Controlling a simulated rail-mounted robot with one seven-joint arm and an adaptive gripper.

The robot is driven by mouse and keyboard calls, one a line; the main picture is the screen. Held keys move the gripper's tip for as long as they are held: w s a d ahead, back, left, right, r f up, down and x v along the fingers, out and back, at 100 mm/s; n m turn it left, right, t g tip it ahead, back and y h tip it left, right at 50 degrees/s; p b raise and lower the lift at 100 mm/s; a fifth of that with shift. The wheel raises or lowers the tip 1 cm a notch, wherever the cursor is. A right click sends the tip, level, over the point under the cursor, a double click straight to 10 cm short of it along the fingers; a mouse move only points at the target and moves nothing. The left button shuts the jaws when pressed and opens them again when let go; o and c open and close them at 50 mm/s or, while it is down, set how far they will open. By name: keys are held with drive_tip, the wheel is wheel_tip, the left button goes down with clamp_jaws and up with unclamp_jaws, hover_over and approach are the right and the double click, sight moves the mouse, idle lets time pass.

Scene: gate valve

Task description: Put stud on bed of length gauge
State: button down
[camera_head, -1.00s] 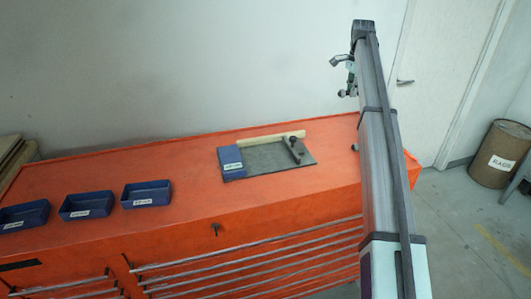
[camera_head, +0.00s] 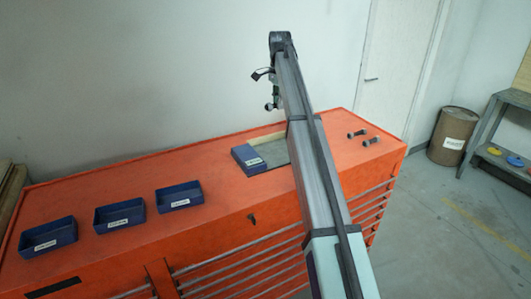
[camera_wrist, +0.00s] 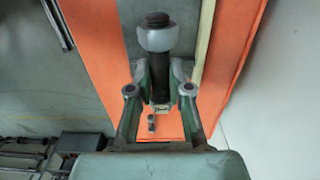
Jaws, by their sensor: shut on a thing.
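In the wrist view my gripper (camera_wrist: 160,85) is shut on a stud (camera_wrist: 158,70), a dark threaded rod with a pale rounded nut near its end. In the head view my gripper (camera_head: 267,88) is at the far end of the arm, small and above table height. The length gauge has a blue block (camera_head: 248,158) at its left end, a grey bed (camera_head: 272,156) and a cream strip at the back. My arm hides its right part. The grey bed also shows behind the held stud in the wrist view (camera_wrist: 188,25); the gap between them cannot be told.
The gauge lies on an orange cabinet top (camera_head: 225,205). Two dark studs (camera_head: 357,133) (camera_head: 370,141) lie right of my arm. Three blue trays (camera_head: 48,235) (camera_head: 119,215) (camera_head: 179,196) stand at the left. A wall is behind; a barrel (camera_head: 453,135) and shelf are at the right.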

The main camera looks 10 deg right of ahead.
sight(278, 151)
wheel_tip(278, 151, down, 19)
drive_tip(key=p, duration=0.5)
drive_tip(key=shift+d+f, duration=0.1)
drive_tip(key=shift+d, duration=0.05)
drive_tip(key=shift+f, duration=0.15)
drive_tip(key=c, duration=1.1)
unclamp_jaws()
wheel_tip(278, 151, up, 12)
drive_tip(key=b, duration=0.3)
